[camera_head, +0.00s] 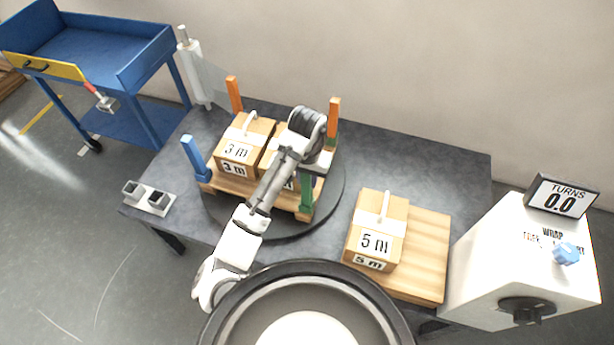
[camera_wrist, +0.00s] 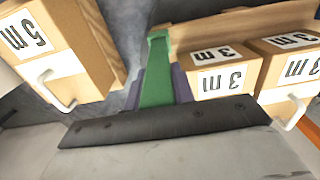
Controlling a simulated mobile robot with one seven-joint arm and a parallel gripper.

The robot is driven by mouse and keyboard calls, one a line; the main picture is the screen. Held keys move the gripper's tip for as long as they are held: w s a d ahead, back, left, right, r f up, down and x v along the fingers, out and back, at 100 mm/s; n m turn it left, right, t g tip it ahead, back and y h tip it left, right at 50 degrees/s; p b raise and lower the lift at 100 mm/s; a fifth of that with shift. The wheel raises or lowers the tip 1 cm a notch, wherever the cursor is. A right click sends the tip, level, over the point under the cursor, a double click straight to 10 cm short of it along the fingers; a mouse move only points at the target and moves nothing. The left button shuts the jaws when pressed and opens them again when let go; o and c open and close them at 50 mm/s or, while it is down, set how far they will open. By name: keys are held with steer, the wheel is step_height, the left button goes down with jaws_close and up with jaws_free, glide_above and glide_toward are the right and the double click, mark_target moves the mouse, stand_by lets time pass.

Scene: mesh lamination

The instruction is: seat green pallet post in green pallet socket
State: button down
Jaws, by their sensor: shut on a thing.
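The green pallet post (camera_head: 306,190) stands roughly upright at the front right corner of the wooden pallet (camera_head: 235,187). My gripper (camera_head: 309,175) is above that corner, shut on the post. In the wrist view the green post (camera_wrist: 156,80) runs away from my gripper between its purple-grey fingers, and its far end meets the pallet edge (camera_wrist: 225,27). The green socket cannot be told apart clearly from the post's lower end. I cannot tell whether the post is fully down in it.
Boxes marked 3 m (camera_head: 238,146) sit on the pallet on a dark turntable (camera_head: 334,190). Orange posts (camera_head: 234,95) and a blue post (camera_head: 194,157) stand at other corners. A 5 m box (camera_head: 376,232) rests on a board to the right. A wrap control box (camera_head: 520,262) stands farther right.

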steer(key=shift+f+b, duration=0.4)
steer(key=shift+f, duration=0.2)
steer(key=c, duration=1.1)
jaws_free()
steer(key=shift+r, duration=0.1)
step_height(320, 180, up, 14)
steer(key=p, duration=0.2)
steer(key=shift+p, duration=0.4)
